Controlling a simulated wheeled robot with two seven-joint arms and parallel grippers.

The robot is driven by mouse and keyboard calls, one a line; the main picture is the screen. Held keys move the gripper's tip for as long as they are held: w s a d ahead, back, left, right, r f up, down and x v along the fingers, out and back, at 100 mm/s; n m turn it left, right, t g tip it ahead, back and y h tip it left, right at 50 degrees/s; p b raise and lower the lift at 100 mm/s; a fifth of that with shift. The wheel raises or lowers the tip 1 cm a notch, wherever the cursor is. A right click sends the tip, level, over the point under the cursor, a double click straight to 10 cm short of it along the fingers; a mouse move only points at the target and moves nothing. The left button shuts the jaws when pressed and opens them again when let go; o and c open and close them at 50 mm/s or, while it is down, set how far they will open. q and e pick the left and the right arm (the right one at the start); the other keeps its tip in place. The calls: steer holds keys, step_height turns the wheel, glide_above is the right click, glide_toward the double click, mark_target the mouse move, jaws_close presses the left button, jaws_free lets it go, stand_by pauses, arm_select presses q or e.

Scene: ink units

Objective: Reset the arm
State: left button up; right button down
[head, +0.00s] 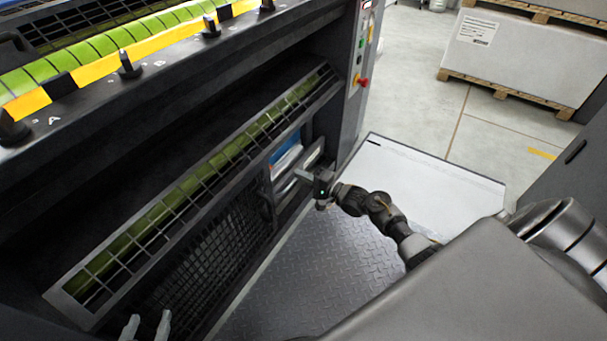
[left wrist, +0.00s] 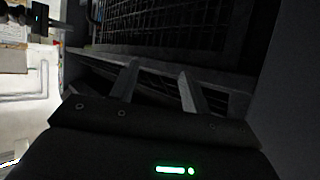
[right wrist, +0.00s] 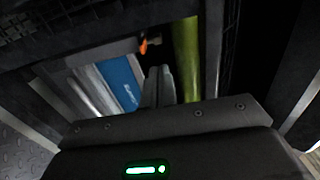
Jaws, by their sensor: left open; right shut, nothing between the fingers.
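My left gripper (head: 146,327) shows at the bottom left of the head view, in front of the machine's lower mesh panel. Its two fingers are apart and empty; they also show in the left wrist view (left wrist: 158,86). My right gripper (head: 304,176) is in the middle of the head view, beside the opening in the machine's lower front. Its fingers are together with nothing between them in the right wrist view (right wrist: 159,86). My right arm reaches to it from the lower right.
The printing machine (head: 200,90) fills the left side, with a slanted guard grille (head: 215,180) over a green roller. A blue item (right wrist: 122,82) sits in the opening by my right gripper. A white platform (head: 430,190) lies behind my right arm. A pallet load (head: 515,52) stands farther back.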

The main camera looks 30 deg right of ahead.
steer(key=shift+s+d, duration=0.15)
steer(key=shift+s, duration=0.1)
